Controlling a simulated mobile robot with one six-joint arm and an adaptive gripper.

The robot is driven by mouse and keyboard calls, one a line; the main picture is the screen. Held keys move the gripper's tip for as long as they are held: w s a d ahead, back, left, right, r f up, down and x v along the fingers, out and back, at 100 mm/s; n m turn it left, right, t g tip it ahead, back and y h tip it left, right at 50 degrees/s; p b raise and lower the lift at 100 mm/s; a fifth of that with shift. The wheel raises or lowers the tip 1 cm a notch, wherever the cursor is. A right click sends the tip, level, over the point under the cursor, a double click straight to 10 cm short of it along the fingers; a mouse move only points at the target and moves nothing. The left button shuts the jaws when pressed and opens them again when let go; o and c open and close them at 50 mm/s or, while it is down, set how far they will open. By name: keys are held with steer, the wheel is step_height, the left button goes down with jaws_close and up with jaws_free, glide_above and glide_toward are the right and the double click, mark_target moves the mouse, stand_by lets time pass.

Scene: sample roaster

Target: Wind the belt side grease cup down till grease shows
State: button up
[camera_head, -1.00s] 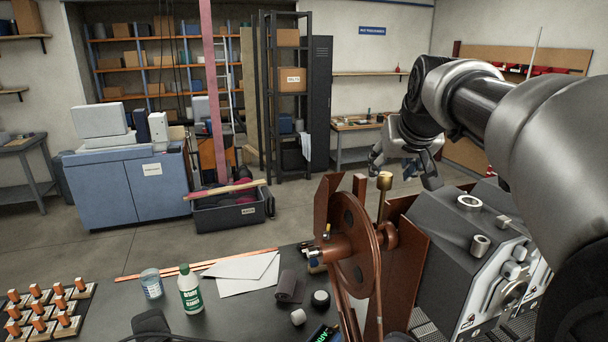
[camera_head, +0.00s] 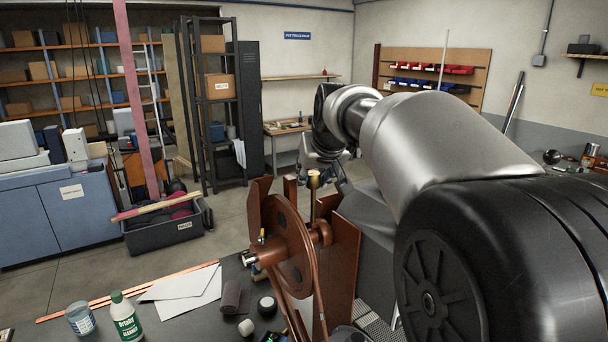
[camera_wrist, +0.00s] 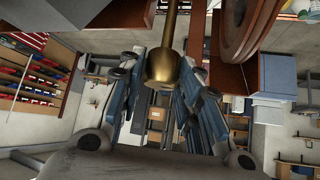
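The grease cup is a brass cup on a thin stem (camera_head: 313,181), upright beside the red-brown belt wheel (camera_head: 288,245) in the head view. In the wrist view the brass cup (camera_wrist: 162,68) is large, its rounded end toward the camera. My gripper (camera_head: 328,170) is right by the cup in the head view, partly hidden by my arm. In the wrist view its two fingers (camera_wrist: 165,100) are spread, one on each side of the cup's end, with gaps visible. Contact with the cup cannot be made out. No grease is visible.
Red-brown upright plates (camera_head: 338,255) flank the wheel closely. A dark crate (camera_head: 165,235) stands on the floor behind.

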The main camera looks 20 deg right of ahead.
steer(key=c, duration=0.6)
steer(key=m+h, duration=0.2)
steer(key=m+g+h, duration=0.1)
steer(key=m, duration=0.2)
steer(key=shift+a+g+h, duration=0.1)
steer(key=shift+g+h, duration=0.2)
steer(key=shift+h, duration=0.1)
steer(key=m+g+h+p, duration=0.1)
steer(key=m, duration=0.1)
steer(key=m+g+h+p, duration=0.1)
steer(key=m, duration=0.2)
steer(key=shift+r+g, duration=0.1)
steer(key=shift+g, duration=0.2)
steer(key=m+g+p, duration=0.1)
steer(key=p, duration=0.1)
steer(key=m+g+h+p, duration=0.1)
steer(key=shift+r+m+p, duration=0.15)
steer(key=shift+m+p, duration=0.15)
steer(key=shift+p, duration=0.1)
steer(key=m+g+p, duration=0.2)
steer(key=p, duration=0.2)
steer(key=shift+m+h+p, duration=0.3)
steer(key=shift+m, duration=0.1)
steer(key=m+g+p, duration=0.2)
steer(key=p, duration=0.3)
steer(key=shift+m+p, duration=0.4)
steer(key=m+g+p, duration=0.1)
steer(key=p, duration=0.1)
steer(key=shift+p, duration=0.4)
